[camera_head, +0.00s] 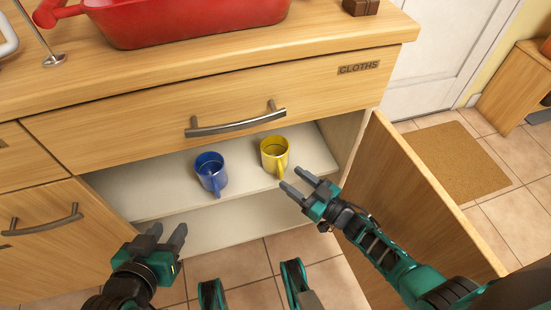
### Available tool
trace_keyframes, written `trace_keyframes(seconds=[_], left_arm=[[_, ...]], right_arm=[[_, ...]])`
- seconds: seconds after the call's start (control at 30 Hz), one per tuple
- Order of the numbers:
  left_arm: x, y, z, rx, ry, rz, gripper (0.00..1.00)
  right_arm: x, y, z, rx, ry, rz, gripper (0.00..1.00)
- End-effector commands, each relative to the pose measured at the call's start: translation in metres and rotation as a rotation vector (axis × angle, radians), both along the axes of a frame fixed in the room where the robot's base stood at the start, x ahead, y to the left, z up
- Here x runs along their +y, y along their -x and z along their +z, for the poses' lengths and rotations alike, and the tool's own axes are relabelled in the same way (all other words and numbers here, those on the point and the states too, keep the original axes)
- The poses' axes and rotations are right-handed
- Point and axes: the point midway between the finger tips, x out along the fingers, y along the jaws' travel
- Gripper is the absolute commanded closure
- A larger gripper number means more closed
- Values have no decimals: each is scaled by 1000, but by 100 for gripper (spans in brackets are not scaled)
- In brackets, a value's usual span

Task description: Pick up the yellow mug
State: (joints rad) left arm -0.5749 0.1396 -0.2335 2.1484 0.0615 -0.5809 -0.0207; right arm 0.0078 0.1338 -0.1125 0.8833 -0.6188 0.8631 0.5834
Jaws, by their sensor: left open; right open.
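The yellow mug (274,154) stands upright on the shelf (150,198) inside the open cupboard, below the drawer. Its handle faces the front. A blue mug (210,172) stands upright to its left, apart from it. My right gripper (294,180) is open and empty, just in front of and below the yellow mug, its fingers pointing up and left; I cannot tell if a finger touches the handle. My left gripper (167,235) is open and empty at the lower left, in front of the cupboard and away from both mugs.
The open cupboard door (420,200) stands to the right, beside my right arm. A closed drawer labelled CLOTHS (250,95) lies above the shelf. A red tub (190,22) is on the counter. A brown mat (459,160) lies on the tiled floor at right.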

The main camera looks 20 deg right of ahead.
Motion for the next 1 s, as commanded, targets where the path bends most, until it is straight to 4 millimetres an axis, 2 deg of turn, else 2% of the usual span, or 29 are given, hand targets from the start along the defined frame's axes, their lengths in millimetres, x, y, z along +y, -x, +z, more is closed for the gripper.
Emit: trace_keyframes(seconds=[0.1, 0.2, 0.43, 0.9, 1.0], left_arm=[[-2, 0, -7, 3, 2, -4, 57], [-4, 0, -5, 2, 6, -8, 57], [-5, -3, 0, -7, 9, -8, 57], [-4, -4, 0, -9, 9, -7, 57], [-4, -4, 0, -9, 9, -6, 57]], right_arm=[[11, -18, -2, -3, -2, -1, 48], [16, -27, -1, -2, 0, -1, 48], [17, -28, 0, -1, 1, -1, 49], [17, -28, 0, -1, 1, -1, 94], [17, -28, 0, -1, 1, 0, 100]])
